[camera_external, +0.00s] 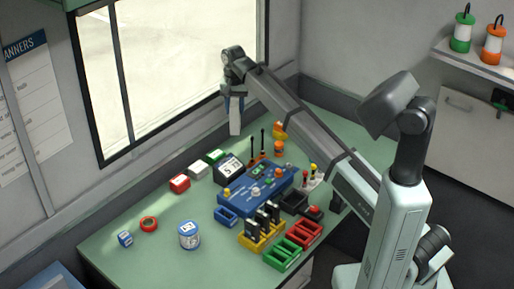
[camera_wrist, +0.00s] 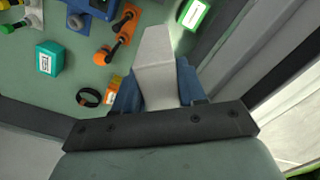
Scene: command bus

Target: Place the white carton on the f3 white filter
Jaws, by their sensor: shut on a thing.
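My gripper (camera_external: 231,98) is high above the far part of the green table, near the window. Its blue fingers are shut on the white carton (camera_external: 235,124), a long pale block that hangs down from them. In the wrist view the carton (camera_wrist: 157,58) sits between the blue fingers (camera_wrist: 158,88) and reaches away from the camera. A small white box (camera_external: 198,171) stands on the table between a red box and a green box. It may be the f3 white filter, but I cannot read a label on it.
A red box (camera_external: 179,184) and a green box (camera_external: 214,156) stand near the window side. A blue console (camera_external: 262,188), a black display (camera_external: 229,168), a blue-and-white can (camera_external: 189,235) and green (camera_external: 283,254) and red (camera_external: 305,234) racks crowd the table. The front left is clearer.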

